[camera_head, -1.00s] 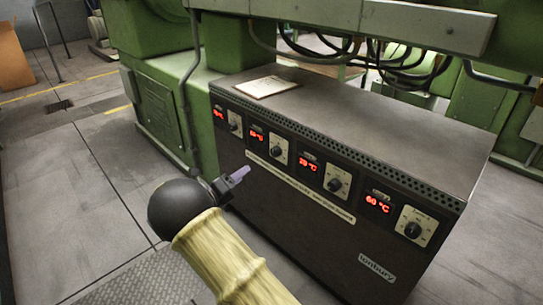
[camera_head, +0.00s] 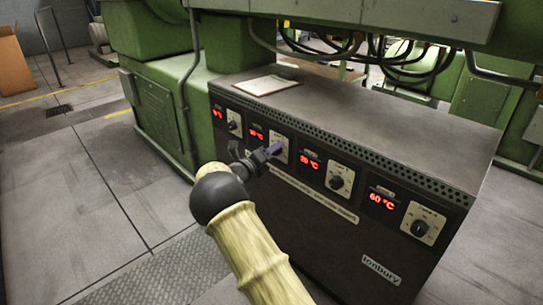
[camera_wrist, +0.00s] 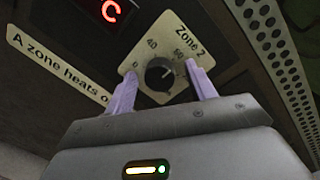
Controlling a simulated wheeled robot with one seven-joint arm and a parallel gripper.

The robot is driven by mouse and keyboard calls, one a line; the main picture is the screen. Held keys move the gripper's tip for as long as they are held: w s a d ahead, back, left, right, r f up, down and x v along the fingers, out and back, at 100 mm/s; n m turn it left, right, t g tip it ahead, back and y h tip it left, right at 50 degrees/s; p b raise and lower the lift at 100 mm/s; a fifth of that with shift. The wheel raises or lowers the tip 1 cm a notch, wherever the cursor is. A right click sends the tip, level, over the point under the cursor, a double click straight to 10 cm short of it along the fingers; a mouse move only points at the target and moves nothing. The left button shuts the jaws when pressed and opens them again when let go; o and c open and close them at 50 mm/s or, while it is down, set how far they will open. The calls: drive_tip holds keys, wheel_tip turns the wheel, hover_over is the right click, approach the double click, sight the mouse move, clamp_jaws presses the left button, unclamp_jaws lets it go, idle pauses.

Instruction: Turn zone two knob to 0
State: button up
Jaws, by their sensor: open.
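The zone two knob (camera_wrist: 159,74) is a round black dial on a pale plate marked "Zone 2", with 0, 40 and a further number around it, in the wrist view. Its white pointer mark faces the upper right, toward the further number. My gripper (camera_wrist: 160,86) is open, with one purple finger on each side of the knob. Whether the fingers touch the knob I cannot tell. In the head view my gripper (camera_head: 274,150) is at the second plate from the left on the dark cabinet (camera_head: 400,110), and it partly covers that plate.
Other knobs sit left (camera_head: 234,124) and right (camera_head: 337,183) of zone two, and another at the far right (camera_head: 420,228). Red displays (camera_head: 382,201) stand beside them. A paper pad (camera_head: 266,85) lies on the cabinet top. The floor at left is open.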

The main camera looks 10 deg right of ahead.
drive_tip(key=c, duration=1)
drive_tip(key=shift+o, duration=0.2)
drive_tip(key=shift+p, duration=0.4)
